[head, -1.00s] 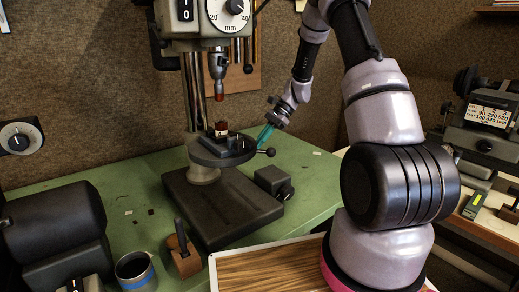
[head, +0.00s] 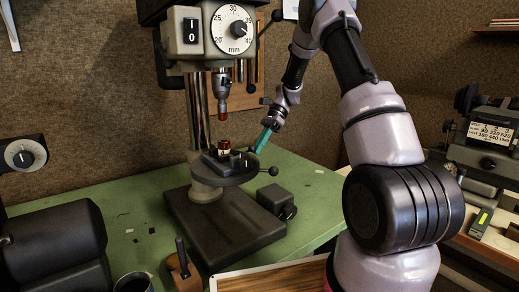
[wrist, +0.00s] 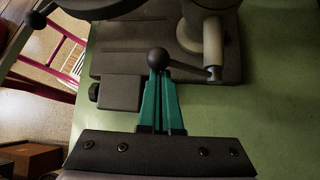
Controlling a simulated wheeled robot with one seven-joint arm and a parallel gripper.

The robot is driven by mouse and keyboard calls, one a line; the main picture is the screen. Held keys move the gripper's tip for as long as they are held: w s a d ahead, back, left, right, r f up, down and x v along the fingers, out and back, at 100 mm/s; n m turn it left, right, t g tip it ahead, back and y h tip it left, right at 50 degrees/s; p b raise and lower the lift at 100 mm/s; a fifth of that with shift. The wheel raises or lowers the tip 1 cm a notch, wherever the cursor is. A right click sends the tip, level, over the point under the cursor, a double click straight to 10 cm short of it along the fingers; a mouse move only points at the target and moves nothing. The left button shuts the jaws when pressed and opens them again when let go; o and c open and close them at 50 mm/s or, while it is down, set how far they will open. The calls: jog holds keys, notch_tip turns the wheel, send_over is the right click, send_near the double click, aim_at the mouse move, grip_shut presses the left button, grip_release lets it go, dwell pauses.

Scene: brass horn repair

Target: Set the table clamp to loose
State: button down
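The drill press has a round work table (head: 225,177) on its steel column. In the wrist view the table clamp (wrist: 190,70) is a lever at the column, with a black ball knob (wrist: 158,58) at its end. My gripper (head: 259,148) is behind the right side of the table in the head view. In the wrist view its teal fingers (wrist: 159,82) are close together, with the knob between or just at their tips. The fingers look shut on the knob, though the contact is partly hidden. The head view does not show the clamp lever clearly.
Another ball-ended handle (head: 273,171) sticks out from the table's right side. A dark block with a knob (head: 272,201) stands beside the press base (head: 222,228). The green bench (head: 312,190) is clear to the right. A dark cylindrical machine (head: 50,240) stands at left.

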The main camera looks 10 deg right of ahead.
dwell(0.4)
notch_tip(320, 180, down, 4)
jog(key=d+r, duration=0.1)
jog(key=d, duration=0.2)
jog(key=w+v, duration=0.1)
jog(key=v, duration=0.8)
jog(key=shift+a, duration=0.35)
